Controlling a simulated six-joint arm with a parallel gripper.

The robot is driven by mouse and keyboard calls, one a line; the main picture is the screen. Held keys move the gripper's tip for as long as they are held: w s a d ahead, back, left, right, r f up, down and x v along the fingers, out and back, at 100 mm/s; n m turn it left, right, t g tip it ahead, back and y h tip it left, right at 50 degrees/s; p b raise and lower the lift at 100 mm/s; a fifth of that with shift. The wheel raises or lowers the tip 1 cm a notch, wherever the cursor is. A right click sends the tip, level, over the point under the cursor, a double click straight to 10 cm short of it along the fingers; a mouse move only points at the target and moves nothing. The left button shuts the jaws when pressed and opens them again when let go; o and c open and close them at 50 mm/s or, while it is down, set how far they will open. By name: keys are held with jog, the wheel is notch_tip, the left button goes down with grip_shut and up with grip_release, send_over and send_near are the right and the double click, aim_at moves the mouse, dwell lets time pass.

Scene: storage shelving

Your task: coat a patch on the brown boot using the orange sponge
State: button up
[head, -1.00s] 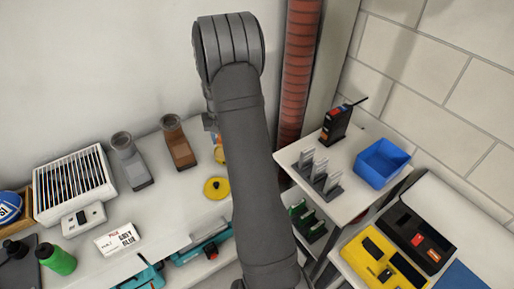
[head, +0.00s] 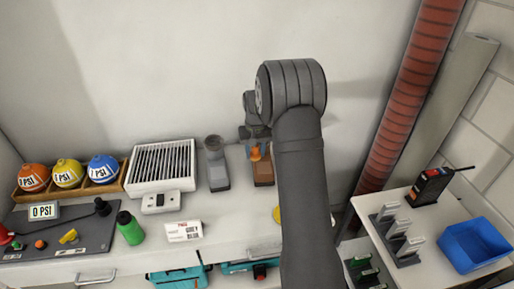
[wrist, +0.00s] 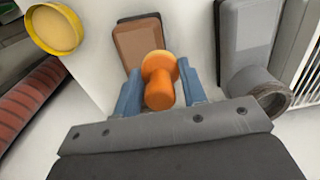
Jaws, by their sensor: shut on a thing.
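My gripper (wrist: 160,88) has blue fingers and is shut on the orange sponge (wrist: 160,90), which has a rounded, knob-like handle. In the head view, my gripper (head: 256,142) and the sponge (head: 256,154) are at the brown boot (head: 263,174). In the wrist view, the sponge's far end overlaps the near edge of the brown boot (wrist: 137,42). I cannot tell whether they touch. The sponge hides part of the boot, and no coated patch can be made out.
A grey boot (head: 217,172) stands close to the left of the brown one. A round yellow tin (wrist: 52,30) is on the table, partly behind my arm in the head view. A white slatted box (head: 162,165) stands further left. The wall is close behind the boots.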

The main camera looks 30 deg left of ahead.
aim_at(257, 168)
notch_tip(257, 168, down, 5)
jog(key=shift+w+d+f, duration=0.2)
jog(key=shift+f, duration=0.1)
jog(key=shift+w+d, duration=0.95)
jog(key=shift+d, duration=0.25)
jog(key=shift+w+d, duration=0.95)
jog(key=shift+d, duration=0.25)
jog(key=shift+c, duration=0.3)
jog(key=shift+s+a, duration=0.95)
jog(key=shift+a, duration=0.25)
jog(key=shift+s+a, duration=0.95)
jog(key=shift+a, duration=0.2)
jog(key=shift+w+d, duration=0.2)
jog(key=shift+w, duration=0.2)
jog(key=shift+w+d, duration=0.85)
jog(key=shift+d, duration=0.2)
jog(key=shift+w+d, duration=0.8)
jog(key=shift+d, duration=0.2)
jog(key=shift+s+a, duration=0.95)
jog(key=shift+a, duration=0.25)
jog(key=shift+s+a, duration=0.95)
jog(key=shift+a, duration=0.25)
jog(key=shift+s+a+r, duration=0.1)
jog(key=shift+r, duration=0.5)
jog(key=shift+s+a+r, duration=0.1)
jog(key=shift+r, duration=3.35)
